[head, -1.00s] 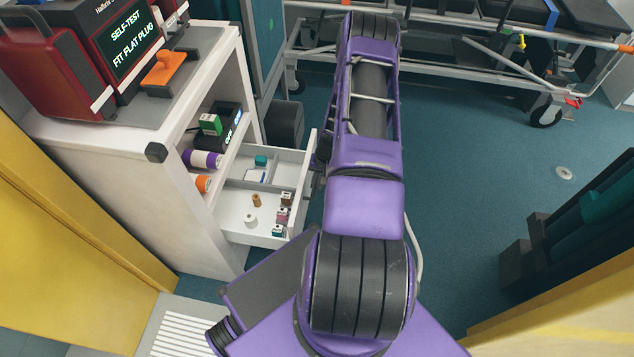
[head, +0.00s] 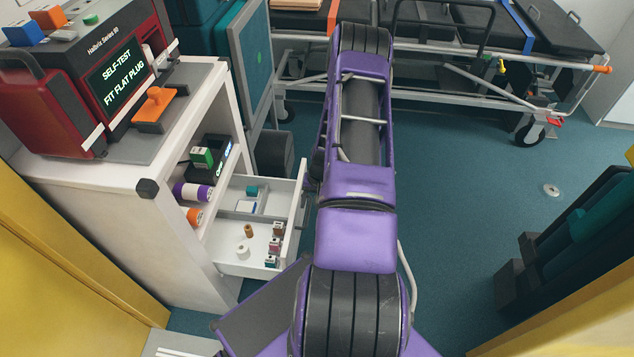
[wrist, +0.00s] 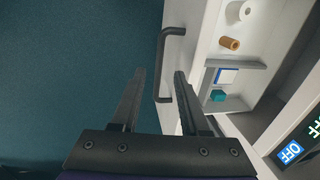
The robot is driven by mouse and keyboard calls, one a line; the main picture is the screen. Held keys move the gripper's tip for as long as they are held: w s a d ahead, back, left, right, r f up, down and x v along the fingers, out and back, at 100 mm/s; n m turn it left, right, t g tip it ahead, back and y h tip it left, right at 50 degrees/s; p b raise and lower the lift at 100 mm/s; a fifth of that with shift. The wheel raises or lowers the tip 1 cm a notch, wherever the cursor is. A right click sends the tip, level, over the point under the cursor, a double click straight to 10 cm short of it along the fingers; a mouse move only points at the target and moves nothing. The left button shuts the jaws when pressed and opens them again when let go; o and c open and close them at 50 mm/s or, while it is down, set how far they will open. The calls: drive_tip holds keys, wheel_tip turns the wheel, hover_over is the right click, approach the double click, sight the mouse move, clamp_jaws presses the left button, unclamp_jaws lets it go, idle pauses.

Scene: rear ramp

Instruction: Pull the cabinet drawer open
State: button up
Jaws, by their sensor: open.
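The white drawer (head: 233,257) of the white cabinet (head: 75,172) stands pulled out in the head view, with its inside showing. In the wrist view, the drawer front (wrist: 182,40) carries a dark bar handle (wrist: 160,66). My gripper (wrist: 160,74) is open, with one finger on each side of the handle's near end. The right finger overlaps the drawer front in the picture. I cannot tell whether either finger touches the handle. In the head view my own arm hides the gripper.
The drawer holds a white roll (head: 243,252), a brown roll (head: 249,231), a teal block (head: 252,190) and several small bottles. A red monitor unit (head: 95,80) stands on the cabinet. A stretcher (head: 440,60) stands at the back. Blue floor (head: 450,220) is clear to the right.

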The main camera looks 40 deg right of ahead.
wheel_tip(320, 180, up, 12)
drive_tip(key=s+d+p, duration=0.1)
drive_tip(key=shift+s+d, duration=0.25)
drive_tip(key=shift+s, duration=0.15)
idle(0.3)
